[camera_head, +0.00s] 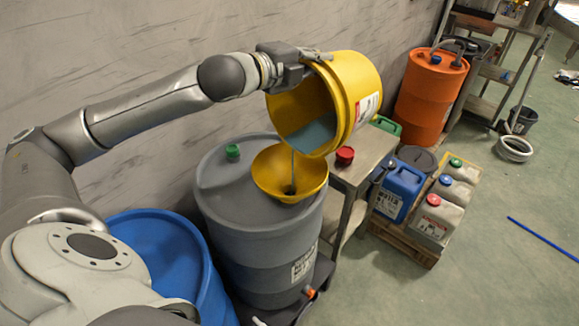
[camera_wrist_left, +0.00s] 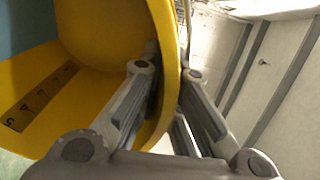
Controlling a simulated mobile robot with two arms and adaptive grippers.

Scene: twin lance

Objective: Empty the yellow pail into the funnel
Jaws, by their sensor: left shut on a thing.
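The yellow pail (camera_head: 359,88) is held up, tilted on its side with its mouth facing down and left. Blue-grey liquid (camera_head: 312,134) lies in its lower side, and a thin stream falls from its lip into the yellow funnel (camera_head: 273,175). The funnel stands in the top of a grey drum (camera_head: 260,243). My left gripper (camera_head: 318,56) is shut on the pail's rim. In the left wrist view its fingers (camera_wrist_left: 172,85) pinch the yellow wall (camera_wrist_left: 115,30), with a dark measuring scale inside. My right gripper is not in view.
A blue drum (camera_head: 165,250) stands left of the grey drum. A cart (camera_head: 362,160) with a red-capped item (camera_head: 345,155) is close on the right. Several jugs stand on a pallet (camera_head: 405,240), with an orange drum (camera_head: 430,95) behind.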

